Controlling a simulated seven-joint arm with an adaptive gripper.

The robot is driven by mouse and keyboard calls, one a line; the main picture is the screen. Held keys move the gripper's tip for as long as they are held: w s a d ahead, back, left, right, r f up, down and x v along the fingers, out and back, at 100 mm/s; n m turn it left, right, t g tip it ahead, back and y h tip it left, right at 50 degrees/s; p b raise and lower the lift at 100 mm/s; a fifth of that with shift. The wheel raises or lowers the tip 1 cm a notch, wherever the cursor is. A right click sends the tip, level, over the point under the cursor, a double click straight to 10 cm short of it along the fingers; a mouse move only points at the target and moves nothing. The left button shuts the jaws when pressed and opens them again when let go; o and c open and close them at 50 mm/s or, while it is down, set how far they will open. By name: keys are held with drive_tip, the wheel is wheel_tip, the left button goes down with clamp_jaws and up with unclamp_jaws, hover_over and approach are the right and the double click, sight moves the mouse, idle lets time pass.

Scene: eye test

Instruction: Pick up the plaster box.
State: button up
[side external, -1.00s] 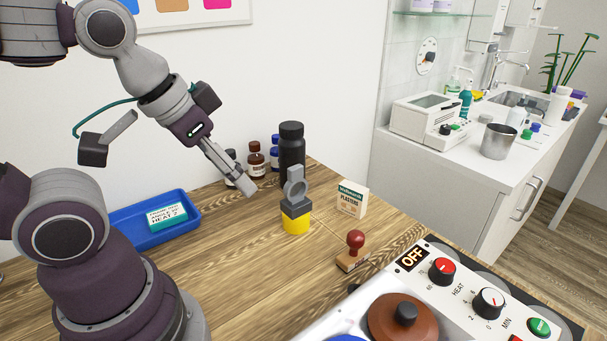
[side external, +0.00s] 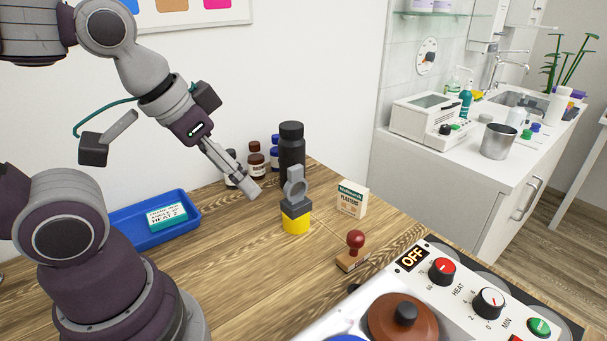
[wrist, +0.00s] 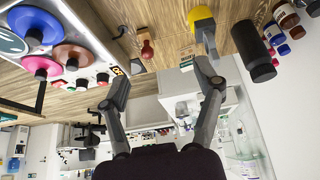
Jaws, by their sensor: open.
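The plaster box (side external: 352,199) is a small white and green carton standing upright on the wooden table in the side view, right of the yellow and grey tool. My gripper (side external: 252,191) is above the table, left of the box and apart from it, with the yellow and grey tool between them in the picture. In the wrist view my gripper (wrist: 163,80) has its two fingers spread apart with nothing held between them.
The yellow and grey tool (side external: 296,218) stands before a black bottle (side external: 291,149). A red-handled stamp (side external: 354,250) is in front of the box. The hotplate panel (side external: 466,285) is at front right. A blue tray (side external: 124,236) lies left. Bare wood lies front centre.

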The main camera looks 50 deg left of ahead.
drive_tip(key=o, duration=0.4)
drive_tip(key=n+y, duration=0.1)
drive_tip(key=n, duration=0.1)
hover_over(351, 189)
drive_tip(key=s+d, duration=0.1)
drive_tip(key=s, duration=0.4)
wheel_tip(351, 189, down, 8)
drive_tip(key=x, duration=0.8)
drive_tip(key=shift+w+a+f, duration=0.1)
drive_tip(key=shift+w+f, duration=0.15)
drive_tip(key=shift+w, duration=0.05)
drive_tip(key=shift+x, duration=2.8)
